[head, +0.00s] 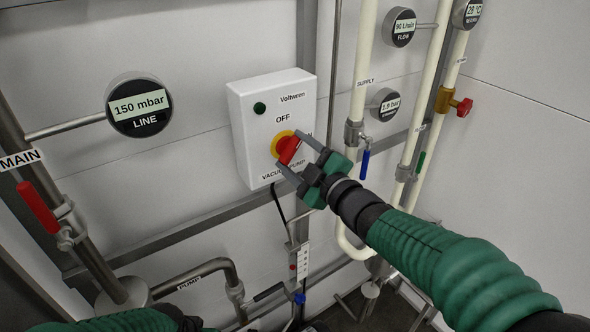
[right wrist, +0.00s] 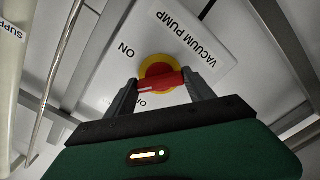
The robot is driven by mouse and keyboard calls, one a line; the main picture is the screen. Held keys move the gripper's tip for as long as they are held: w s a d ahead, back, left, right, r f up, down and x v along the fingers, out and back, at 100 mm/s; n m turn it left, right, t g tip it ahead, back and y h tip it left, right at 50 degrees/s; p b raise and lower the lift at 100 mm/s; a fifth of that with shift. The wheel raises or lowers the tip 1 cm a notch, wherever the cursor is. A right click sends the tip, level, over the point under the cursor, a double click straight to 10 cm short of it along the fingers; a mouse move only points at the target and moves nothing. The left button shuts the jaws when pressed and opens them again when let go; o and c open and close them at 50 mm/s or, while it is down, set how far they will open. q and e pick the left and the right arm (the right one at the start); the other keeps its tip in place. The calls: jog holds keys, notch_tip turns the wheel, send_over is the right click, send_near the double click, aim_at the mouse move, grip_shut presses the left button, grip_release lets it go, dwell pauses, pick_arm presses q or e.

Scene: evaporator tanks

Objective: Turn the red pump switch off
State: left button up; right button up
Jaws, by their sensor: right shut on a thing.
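The red pump switch (head: 289,149) is a red handle on a yellow round base, on the front of a white box (head: 245,125) on the wall. OFF is printed above it and ON to its right. In the head view the handle slants from lower left to upper right. My right gripper (head: 291,154) reaches the box from the right, its fingers on either side of the handle. In the right wrist view the gripper (right wrist: 160,90) is shut on the red handle (right wrist: 160,82), one finger at each end. My left gripper is not in view; only part of its arm shows.
A round LINE gauge (head: 140,106) is left of the box. Cream pipes (head: 362,70) with a blue valve handle (head: 364,164) stand right of it. A red-handled valve (head: 38,207) is on the MAIN pipe at left. A PUMP pipe (head: 190,279) runs below.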

jog(key=shift+f+n+b, duration=0.15)
jog(key=shift+n+b, duration=1.8)
jog(key=shift+b, duration=0.05)
jog(key=shift+f+n+b, duration=0.15)
jog(key=shift+n+b, duration=1.8)
jog(key=o, duration=1.4)
jog(key=shift+r, duration=0.15)
